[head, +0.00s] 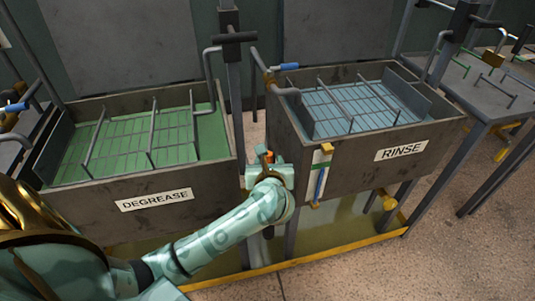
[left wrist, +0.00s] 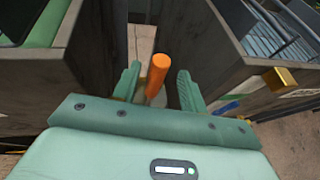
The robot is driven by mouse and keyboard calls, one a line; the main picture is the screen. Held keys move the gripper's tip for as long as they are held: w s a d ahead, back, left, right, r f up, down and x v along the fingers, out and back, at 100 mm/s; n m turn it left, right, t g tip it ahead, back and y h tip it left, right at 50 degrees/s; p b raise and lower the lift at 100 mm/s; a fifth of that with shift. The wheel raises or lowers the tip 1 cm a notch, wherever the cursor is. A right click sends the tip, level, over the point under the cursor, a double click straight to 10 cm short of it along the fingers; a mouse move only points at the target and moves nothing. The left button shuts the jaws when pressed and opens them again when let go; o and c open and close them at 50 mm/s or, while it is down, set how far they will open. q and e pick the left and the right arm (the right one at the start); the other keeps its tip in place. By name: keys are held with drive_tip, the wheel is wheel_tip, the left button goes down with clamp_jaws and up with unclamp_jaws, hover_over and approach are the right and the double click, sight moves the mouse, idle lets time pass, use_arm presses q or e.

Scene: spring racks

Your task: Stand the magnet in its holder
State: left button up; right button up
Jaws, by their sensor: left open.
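An orange cylinder (left wrist: 157,72), which may be the magnet's handle, shows between the two fingers of my left gripper (left wrist: 159,84) in the left wrist view. The fingers are apart, with a gap on each side of it. What lies below its top is partly hidden. In the head view my left gripper (head: 268,160) is in the gap between the two tanks, with a bit of orange at its tip. A white strip with a blue rod (head: 320,180) is on the rinse tank's front, just right of the gripper; I cannot tell if it is the holder. My right gripper is not in view.
The DEGREASE tank (head: 150,204) with green liquid stands at left, the RINSE tank (head: 400,150) with blue liquid at right. Both have rods across the top. A post with a handle (head: 234,38) rises behind the gap. A yellow rail (head: 330,249) runs low in front.

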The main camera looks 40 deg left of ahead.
use_arm(q)
drive_tip(key=p+v, duration=0.1)
drive_tip(key=v, duration=0.6)
